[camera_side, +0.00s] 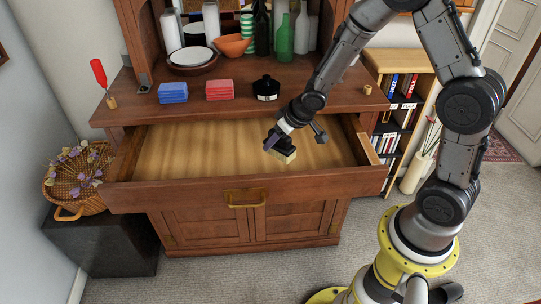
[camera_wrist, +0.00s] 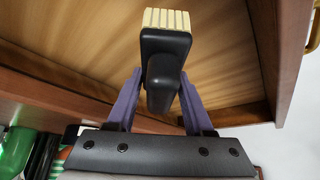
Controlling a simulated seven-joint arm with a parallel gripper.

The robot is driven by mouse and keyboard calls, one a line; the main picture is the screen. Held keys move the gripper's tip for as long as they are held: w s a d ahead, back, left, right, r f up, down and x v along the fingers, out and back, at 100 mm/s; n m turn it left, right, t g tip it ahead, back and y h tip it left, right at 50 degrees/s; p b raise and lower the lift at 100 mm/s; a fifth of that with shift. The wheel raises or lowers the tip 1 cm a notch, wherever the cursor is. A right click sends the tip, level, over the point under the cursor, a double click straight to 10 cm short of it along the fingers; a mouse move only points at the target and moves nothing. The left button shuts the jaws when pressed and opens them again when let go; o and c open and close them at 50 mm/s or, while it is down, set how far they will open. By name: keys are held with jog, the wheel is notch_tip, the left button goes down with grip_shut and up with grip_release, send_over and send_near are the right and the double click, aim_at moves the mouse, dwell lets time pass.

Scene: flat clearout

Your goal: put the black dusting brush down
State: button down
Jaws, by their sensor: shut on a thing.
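The black dusting brush (camera_side: 285,147) has a dark body and cream bristles. My gripper (camera_side: 274,143) is shut on it, over the right half of the open wooden drawer (camera_side: 190,150). In the wrist view the brush (camera_wrist: 165,45) sits between the two purple fingers of my gripper (camera_wrist: 160,82), with its bristles at the far end. The drawer's wooden floor (camera_wrist: 70,65) shows behind it. I cannot tell whether the bristles touch the drawer floor. The visible drawer floor is bare.
Bowls and bottles stand behind. A bookcase (camera_side: 398,70) is at the right, a wicker basket (camera_side: 75,180) at the left.

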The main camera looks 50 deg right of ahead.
aim_at(291, 140)
jog(key=shift+f, duration=3)
jog(key=shift+f, duration=0.15)
jog(key=shift+c, duration=1.4)
grip_release()
jog(key=shift+r, duration=0.25)
jog(key=v, duration=1.1)
jog(key=shift+s+r, duration=0.25)
jog(key=shift+r, duration=0.1)
